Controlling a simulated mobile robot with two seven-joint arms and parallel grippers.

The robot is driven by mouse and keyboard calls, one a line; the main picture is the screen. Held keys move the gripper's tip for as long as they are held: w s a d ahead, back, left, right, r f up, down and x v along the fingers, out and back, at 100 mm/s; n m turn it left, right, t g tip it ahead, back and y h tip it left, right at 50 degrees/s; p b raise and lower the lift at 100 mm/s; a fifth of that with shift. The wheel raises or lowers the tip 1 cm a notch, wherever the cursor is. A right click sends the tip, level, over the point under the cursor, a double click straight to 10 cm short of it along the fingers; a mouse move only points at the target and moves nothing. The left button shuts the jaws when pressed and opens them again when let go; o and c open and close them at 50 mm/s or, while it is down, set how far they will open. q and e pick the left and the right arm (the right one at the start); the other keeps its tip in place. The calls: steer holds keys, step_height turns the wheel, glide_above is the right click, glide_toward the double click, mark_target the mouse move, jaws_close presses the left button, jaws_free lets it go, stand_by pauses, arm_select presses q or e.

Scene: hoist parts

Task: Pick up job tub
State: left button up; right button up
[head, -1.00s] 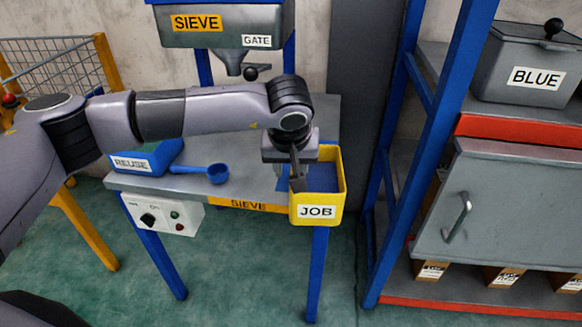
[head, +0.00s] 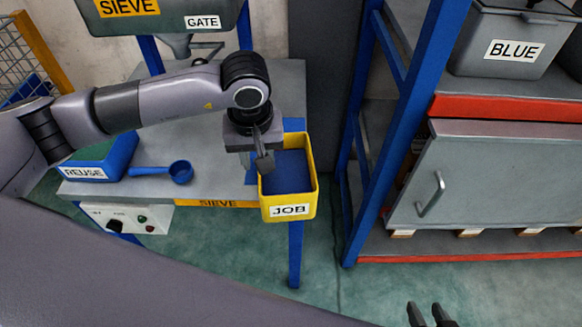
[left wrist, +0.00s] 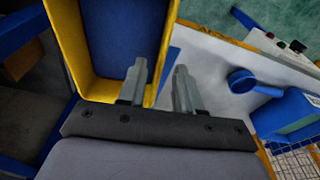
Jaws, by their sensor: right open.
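The job tub (head: 289,210) is a yellow, open-topped box with a blue inside and a JOB label. It sits at the right front corner of the grey sieve bench (head: 225,185). My left gripper (head: 263,160) points down at the tub's left wall. In the left wrist view its two fingers (left wrist: 160,85) stand apart on either side of the tub's yellow wall (left wrist: 167,45), one inside and one outside. Contact with the wall cannot be made out. My right gripper (head: 431,314) is open and empty at the bottom edge of the head view, well away from the tub.
A blue REUSE bin (head: 103,162) and a blue scoop (head: 180,172) lie on the bench's left. The sieve hopper (head: 160,15) with its gate is above. A blue-posted rack (head: 405,130) with a grey cabinet (head: 480,175) and BLUE bin (head: 510,45) stands right. Green floor is clear between.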

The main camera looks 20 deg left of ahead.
arm_select(q)
steer(key=f, duration=0.6)
steer(key=shift+w+a+f, duration=0.15)
steer(key=shift+w+f, duration=0.1)
steer(key=shift+f, duration=0.05)
jaws_close()
stand_by(1.0)
steer(key=shift+w+r, duration=0.1)
steer(key=shift+r, duration=0.05)
